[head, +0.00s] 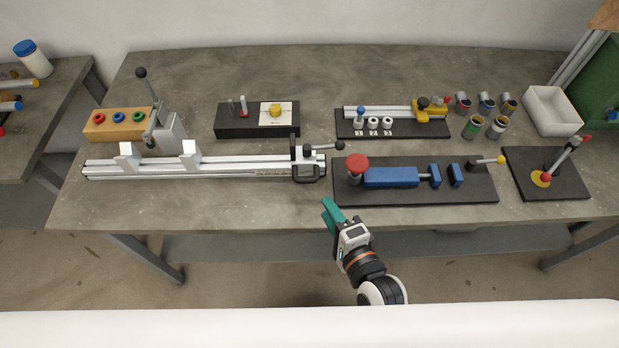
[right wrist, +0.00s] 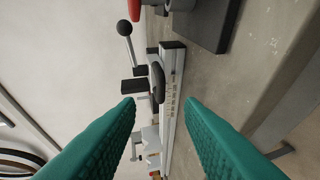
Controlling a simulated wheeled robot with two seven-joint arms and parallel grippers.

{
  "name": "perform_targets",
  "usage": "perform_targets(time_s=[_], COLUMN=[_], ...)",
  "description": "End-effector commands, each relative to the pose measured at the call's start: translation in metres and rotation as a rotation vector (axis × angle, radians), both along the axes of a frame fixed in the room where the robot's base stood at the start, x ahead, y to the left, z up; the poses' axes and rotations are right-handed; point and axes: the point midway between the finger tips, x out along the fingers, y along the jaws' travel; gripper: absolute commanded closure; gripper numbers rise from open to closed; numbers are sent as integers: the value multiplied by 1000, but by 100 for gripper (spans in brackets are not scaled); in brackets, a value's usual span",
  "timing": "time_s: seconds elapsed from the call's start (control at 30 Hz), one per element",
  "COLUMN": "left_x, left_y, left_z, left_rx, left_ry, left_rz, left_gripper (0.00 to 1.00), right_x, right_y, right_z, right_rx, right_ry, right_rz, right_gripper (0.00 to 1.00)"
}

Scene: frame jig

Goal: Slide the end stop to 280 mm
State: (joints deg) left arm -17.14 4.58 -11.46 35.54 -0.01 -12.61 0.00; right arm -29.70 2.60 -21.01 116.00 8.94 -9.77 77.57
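The end stop (head: 308,158) is a metal block with a dark loop handle and a black-knobbed lever, at the right end of the silver rail (head: 225,172). A scale is printed on the rail's front just left of the stop; its numbers are too small to read. In the right wrist view the end stop's dark loop (right wrist: 157,82) shows beyond the fingers, beside the scale on the rail (right wrist: 173,95). My right gripper (head: 329,208) has teal fingers, is open and empty, and is at the table's front edge, apart from the stop. My left gripper is not in view.
Two white V-shaped supports (head: 189,152) stand on the rail to the left. A black board with a blue clamp and red knob (head: 357,162) lies close to the rail's right end. A grey lever fixture (head: 168,128) stands behind the rail. The table front left is clear.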

Motion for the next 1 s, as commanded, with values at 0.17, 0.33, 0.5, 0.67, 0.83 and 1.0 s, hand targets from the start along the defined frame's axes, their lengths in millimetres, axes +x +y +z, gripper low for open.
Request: perform_targets(time_s=[0.17,0.33,0.5,0.67,0.83,1.0], left_x=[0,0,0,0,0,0], left_y=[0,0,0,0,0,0], left_z=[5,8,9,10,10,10], left_rx=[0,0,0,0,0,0], left_ry=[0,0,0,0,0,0], left_rz=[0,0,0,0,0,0], left_gripper=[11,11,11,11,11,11], right_x=[29,60,85,97,101,101], right_y=[12,25,36,41,42,42], right_z=[-5,-12,-19,-23,-24,-24], right_rx=[-2,-5,-5,-6,-6,-6], right_ry=[-2,-2,0,2,2,2], right_rz=[1,1,1,1,1,1], right_gripper=[66,66,66,66,66,66])
